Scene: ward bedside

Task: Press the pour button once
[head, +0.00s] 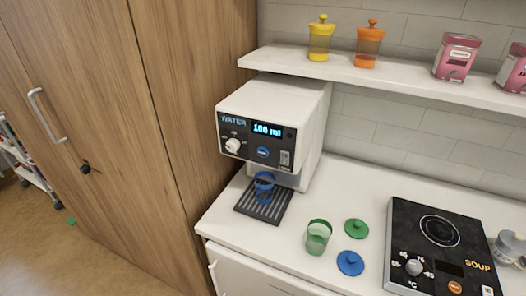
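The white water dispenser (277,100) stands on the counter against the wooden cabinet. Its dark front panel carries the word WATER, a lit display (267,129) that seems to read 100 ml, a white knob (233,145) and a round blue button (263,152). The button's label is too small to read; it looks like the pour button. A blue see-through cup (264,187) stands upright under the outlet on the dark slatted drip tray (246,205). I cannot tell how full it is. My gripper is not in view.
A green cup (318,238), a green lid (356,228) and a blue lid (350,263) are right of the tray. A black hotplate marked SOUP (415,222) lies farther right. A shelf (380,75) with several jars overhangs the back. The panel's front looks unobstructed.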

